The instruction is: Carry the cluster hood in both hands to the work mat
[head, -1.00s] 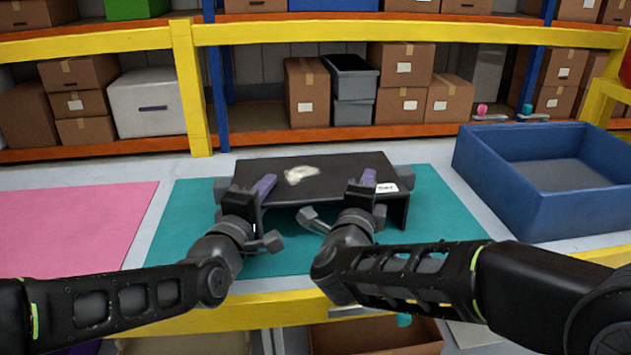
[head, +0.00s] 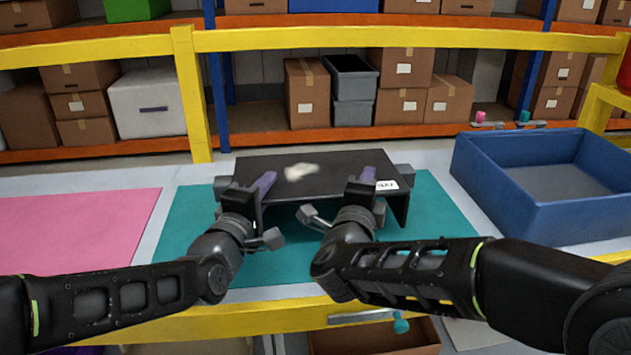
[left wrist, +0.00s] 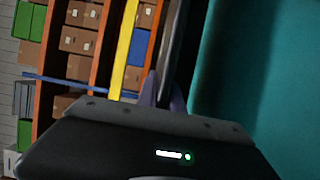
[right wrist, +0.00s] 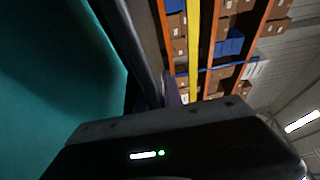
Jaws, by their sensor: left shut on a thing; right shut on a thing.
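The cluster hood (head: 325,176) is a black, flat-topped cover with a pale smear on top and a white label at its right front. It is over the teal work mat (head: 440,215); I cannot tell whether it touches the mat. My left gripper (head: 262,186) is shut on the hood's near edge at the left. My right gripper (head: 366,178) is shut on the same edge at the right. In the left wrist view the hood (left wrist: 178,60) shows edge-on between the fingers. The right wrist view shows the hood's edge (right wrist: 140,50) too. The finger tips are partly hidden.
A blue open bin (head: 530,215) stands right of the mat. A pink mat (head: 75,225) lies at the left. Shelves with cardboard boxes (head: 307,92) stand behind. Below the table's yellow front edge (head: 250,318) is an open box (head: 375,338).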

